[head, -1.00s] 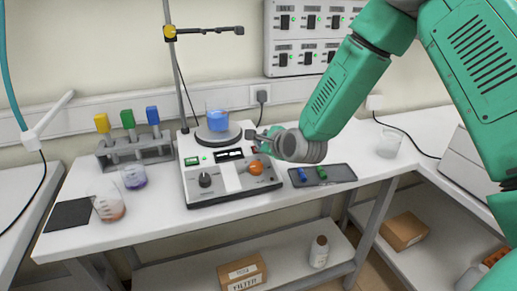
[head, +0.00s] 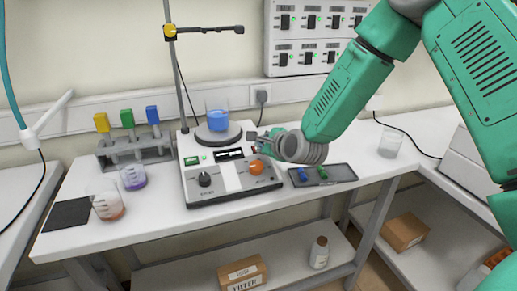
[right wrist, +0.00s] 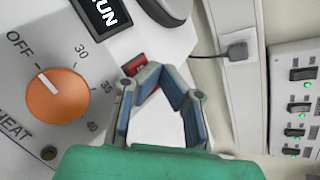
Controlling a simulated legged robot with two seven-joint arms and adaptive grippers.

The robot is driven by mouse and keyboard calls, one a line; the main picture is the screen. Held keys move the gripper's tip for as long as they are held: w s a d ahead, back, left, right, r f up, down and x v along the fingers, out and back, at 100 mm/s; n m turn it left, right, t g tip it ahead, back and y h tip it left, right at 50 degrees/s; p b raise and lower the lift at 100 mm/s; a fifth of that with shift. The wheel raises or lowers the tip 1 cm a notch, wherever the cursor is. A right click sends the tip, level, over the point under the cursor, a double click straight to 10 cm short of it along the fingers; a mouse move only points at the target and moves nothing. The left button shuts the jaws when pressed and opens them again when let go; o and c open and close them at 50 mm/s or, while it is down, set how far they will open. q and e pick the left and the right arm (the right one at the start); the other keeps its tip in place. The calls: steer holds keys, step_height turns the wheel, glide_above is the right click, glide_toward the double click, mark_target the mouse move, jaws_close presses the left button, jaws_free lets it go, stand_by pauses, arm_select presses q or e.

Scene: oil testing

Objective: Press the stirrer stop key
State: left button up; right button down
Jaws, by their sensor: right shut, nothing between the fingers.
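The stirrer (head: 230,172) is a white and grey hot-plate unit in the middle of the bench. It has a black knob, an orange heat knob (head: 256,167) and a dark RUN display (right wrist: 101,14). A red key (right wrist: 134,65), likely the stop key, lies at the panel's right edge and is partly hidden by my fingers. It also shows as a small red patch in the head view (head: 254,150). My right gripper (right wrist: 150,82) is shut and empty, its tips over the lower side of the key. I cannot tell whether they touch it. My left gripper is not in view.
A beaker of blue liquid (head: 217,119) stands on the stirrer's plate, with a clamp stand (head: 175,65) behind. A dark tray (head: 335,174) with small blue and green items lies to the right.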

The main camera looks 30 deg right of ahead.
steer(key=shift+d+f, duration=0.2)
steer(key=shift+f, duration=0.1)
steer(key=shift+r, duration=0.1)
stand_by(0.3)
steer(key=shift+s+a+r+p, duration=0.2)
steer(key=shift+a+r+p, duration=0.2)
steer(key=shift+r, duration=0.3)
steer(key=shift+s+a+r+p, duration=0.1)
steer(key=shift+s+r+p, duration=0.15)
steer(key=shift+r+p, duration=0.5)
steer(key=shift+s+r+p, duration=0.3)
steer(key=shift+r+p, duration=0.2)
steer(key=shift+r, duration=0.35)
steer(key=shift+s+a+r+p, duration=0.1)
steer(key=shift+s+r+p, duration=0.15)
steer(key=shift+r+p, duration=0.5)
